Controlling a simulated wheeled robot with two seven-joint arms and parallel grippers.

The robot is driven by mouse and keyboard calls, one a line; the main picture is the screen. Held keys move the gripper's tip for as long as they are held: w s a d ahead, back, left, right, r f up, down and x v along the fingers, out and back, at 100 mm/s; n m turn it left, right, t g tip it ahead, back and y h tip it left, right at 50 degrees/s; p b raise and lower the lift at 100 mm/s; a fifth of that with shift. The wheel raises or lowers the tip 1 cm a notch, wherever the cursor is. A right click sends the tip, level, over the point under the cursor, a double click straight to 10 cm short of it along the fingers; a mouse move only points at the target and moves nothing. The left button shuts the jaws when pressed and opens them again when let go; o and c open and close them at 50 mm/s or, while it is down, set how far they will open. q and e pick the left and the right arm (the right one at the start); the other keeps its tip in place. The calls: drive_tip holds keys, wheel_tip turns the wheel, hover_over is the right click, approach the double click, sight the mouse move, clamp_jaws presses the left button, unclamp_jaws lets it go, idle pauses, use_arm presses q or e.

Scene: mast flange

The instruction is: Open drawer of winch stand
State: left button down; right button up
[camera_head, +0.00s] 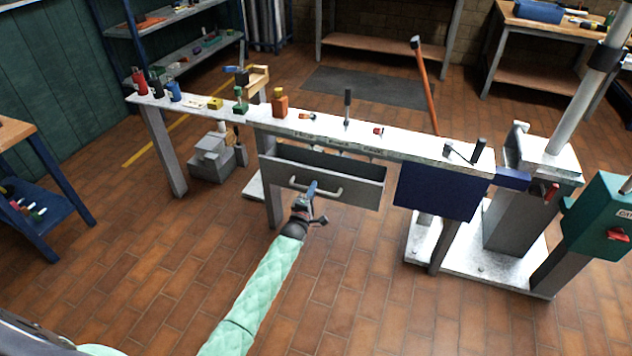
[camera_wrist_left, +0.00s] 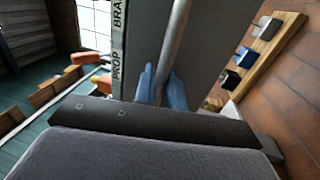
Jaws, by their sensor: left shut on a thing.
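The winch stand (camera_head: 420,150) is a long, narrow white-topped bench on grey legs. Its grey drawer (camera_head: 355,193) hangs under the middle and is pulled out, with its dark inside showing from above. A pale bar handle (camera_head: 330,193) runs across the drawer front. My left gripper (camera_head: 312,190) is at the handle, its blue fingers closed around the bar. In the left wrist view the blue fingers (camera_wrist_left: 160,85) sit on both sides of the grey handle bar (camera_wrist_left: 175,45), against the grey drawer front. My right gripper is not in view.
Small bottles, blocks and tools stand along the bench top. A dark blue panel (camera_head: 437,190) hangs right of the drawer. A post on a white base (camera_head: 480,262) and a teal box (camera_head: 600,215) stand at the right. The tiled floor before the drawer is clear.

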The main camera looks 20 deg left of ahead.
use_arm(q)
drive_tip(key=shift+s, duration=0.1)
drive_tip(key=c, duration=1.5)
unclamp_jaws()
drive_tip(key=shift+c, duration=0.2)
drive_tip(key=s+f, duration=0.1)
drive_tip(key=s, duration=0.6)
drive_tip(key=shift+s+a+f, duration=0.15)
drive_tip(key=shift+s+f, duration=0.15)
